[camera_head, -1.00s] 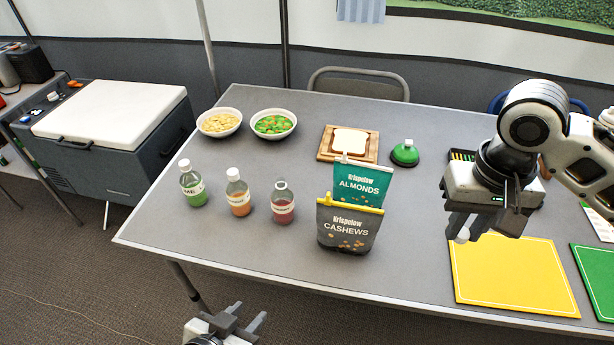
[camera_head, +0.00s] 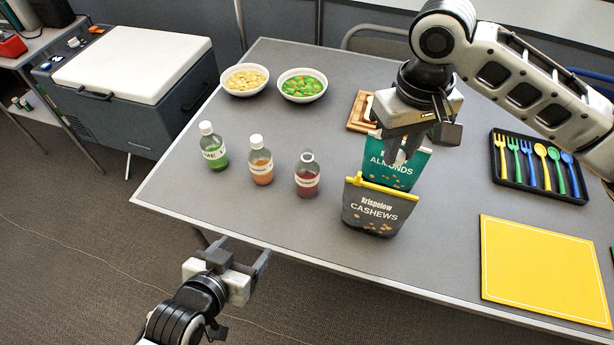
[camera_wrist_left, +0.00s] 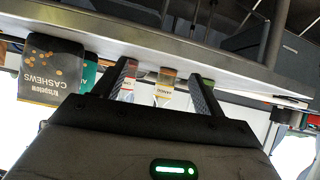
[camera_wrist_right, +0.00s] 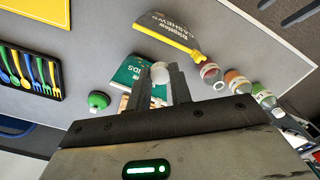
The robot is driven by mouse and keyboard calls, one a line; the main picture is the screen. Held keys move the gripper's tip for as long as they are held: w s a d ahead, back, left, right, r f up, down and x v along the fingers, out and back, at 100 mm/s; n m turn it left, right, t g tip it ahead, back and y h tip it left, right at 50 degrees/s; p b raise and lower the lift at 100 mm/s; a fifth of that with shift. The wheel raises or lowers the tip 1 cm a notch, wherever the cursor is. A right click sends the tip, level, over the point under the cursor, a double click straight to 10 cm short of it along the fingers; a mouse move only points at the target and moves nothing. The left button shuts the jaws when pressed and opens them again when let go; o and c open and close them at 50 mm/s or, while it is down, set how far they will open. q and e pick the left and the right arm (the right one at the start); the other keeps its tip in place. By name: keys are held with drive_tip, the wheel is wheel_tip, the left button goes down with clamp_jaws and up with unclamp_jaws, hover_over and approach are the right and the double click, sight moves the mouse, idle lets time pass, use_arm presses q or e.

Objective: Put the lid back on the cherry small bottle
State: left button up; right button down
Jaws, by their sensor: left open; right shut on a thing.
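The cherry small bottle (camera_head: 307,178), with red liquid, stands upright and uncapped on the table, rightmost of three bottles. Its open neck also shows in the right wrist view (camera_wrist_right: 210,72). My right gripper (camera_head: 402,160) is shut on a small white lid (camera_wrist_right: 159,72), held in the air over the almonds bag, right of the cherry bottle. The lid is mostly hidden by the fingers in the head view. My left gripper (camera_head: 247,258) is open and empty, in front of the table's near edge, below the bottles in the picture.
Capped orange (camera_head: 261,162) and green (camera_head: 214,148) bottles stand left of the cherry bottle. The cashews bag (camera_head: 376,208) and almonds bag (camera_head: 410,176) stand to its right. Table in front of the bottles is clear.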

sight(310, 172)
use_arm(q)
drive_tip(key=w+d+r+h, duration=0.1)
drive_tip(key=w+d+r, duration=0.1)
drive_tip(key=w+d+r+m, duration=0.1)
drive_tip(key=w+d, duration=0.2)
drive_tip(key=w+d+r+m+t+h+b, duration=0.1)
drive_tip(key=w+d+r, duration=0.1)
drive_tip(key=w, duration=0.1)
drive_tip(key=shift+w+d+r+h, duration=0.2)
drive_tip(key=shift+d+r+h, duration=0.1)
drive_tip(key=shift+d, duration=0.05)
use_arm(e)
drive_tip(key=w+a+n, duration=0.4)
drive_tip(key=a+n, duration=0.2)
drive_tip(key=a, duration=0.1)
drive_tip(key=w+a+n, duration=0.3)
drive_tip(key=a+n, duration=0.3)
drive_tip(key=a, duration=0.1)
drive_tip(key=shift+w+a+r, duration=0.2)
drive_tip(key=shift+w+a, duration=0.05)
drive_tip(key=shift+w, duration=0.1)
use_arm(q)
drive_tip(key=x, duration=1.2)
drive_tip(key=shift+w, duration=0.1)
drive_tip(key=shift+c, duration=0.3)
drive_tip(key=shift+a, duration=0.1)
drive_tip(key=c, duration=1.4)
use_arm(e)
drive_tip(key=shift+d+f, duration=0.1)
drive_tip(key=shift+f, duration=2.4)
